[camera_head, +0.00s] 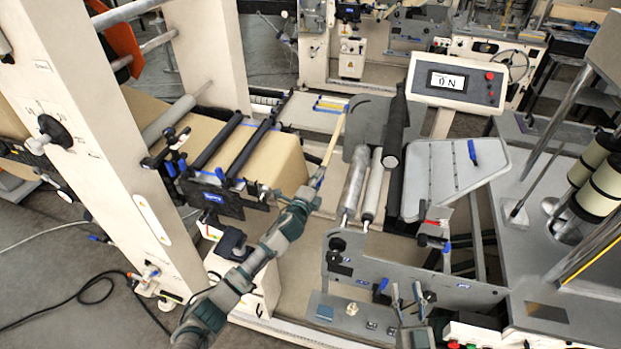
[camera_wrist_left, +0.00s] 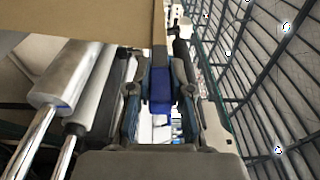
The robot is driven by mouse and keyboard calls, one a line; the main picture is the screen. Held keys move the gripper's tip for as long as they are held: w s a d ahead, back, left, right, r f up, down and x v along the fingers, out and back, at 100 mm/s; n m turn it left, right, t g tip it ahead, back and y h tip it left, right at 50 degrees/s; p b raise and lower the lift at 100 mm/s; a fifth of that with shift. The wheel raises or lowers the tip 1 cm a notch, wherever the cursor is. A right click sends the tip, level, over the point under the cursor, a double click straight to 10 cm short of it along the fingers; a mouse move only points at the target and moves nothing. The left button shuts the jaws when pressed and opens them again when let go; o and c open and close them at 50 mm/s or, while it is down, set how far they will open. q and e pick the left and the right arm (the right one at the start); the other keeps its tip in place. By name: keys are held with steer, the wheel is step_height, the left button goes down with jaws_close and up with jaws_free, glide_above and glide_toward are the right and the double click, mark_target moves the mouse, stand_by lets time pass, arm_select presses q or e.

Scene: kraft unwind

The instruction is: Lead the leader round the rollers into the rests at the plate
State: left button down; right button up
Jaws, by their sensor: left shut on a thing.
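The leader shows in the head view as a narrow tan bar (camera_head: 333,140), slanting up from my left gripper (camera_head: 318,182). In the left wrist view, my left gripper (camera_wrist_left: 160,98) is shut on a blue piece (camera_wrist_left: 160,88) at the bar's end, with tan kraft web (camera_wrist_left: 85,18) beside it. The silver roller (camera_head: 354,185), grey roller (camera_head: 373,188) and black roller (camera_head: 396,135) stand right of that gripper. A small tan plate (camera_head: 400,247) lies beyond the front side panel; its rests are not clearly distinguishable. My right gripper (camera_head: 407,297) appears open and empty, low in front of that panel.
A grey tray (camera_head: 450,175) holds a blue item, below a display console (camera_head: 458,80). The cream frame post (camera_head: 130,150) stands left.

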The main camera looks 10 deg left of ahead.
arm_select(q)
steer(key=s+d+b, duration=0.1)
steer(key=d+b, duration=0.6)
steer(key=d, duration=1.6)
steer(key=shift+s, duration=0.35)
step_height(320, 180, down, 6)
steer(key=d+b, duration=0.2)
steer(key=b, duration=0.4)
steer(key=shift+d, duration=0.2)
steer(key=shift+s+a, duration=0.1)
steer(key=shift+s, duration=0.05)
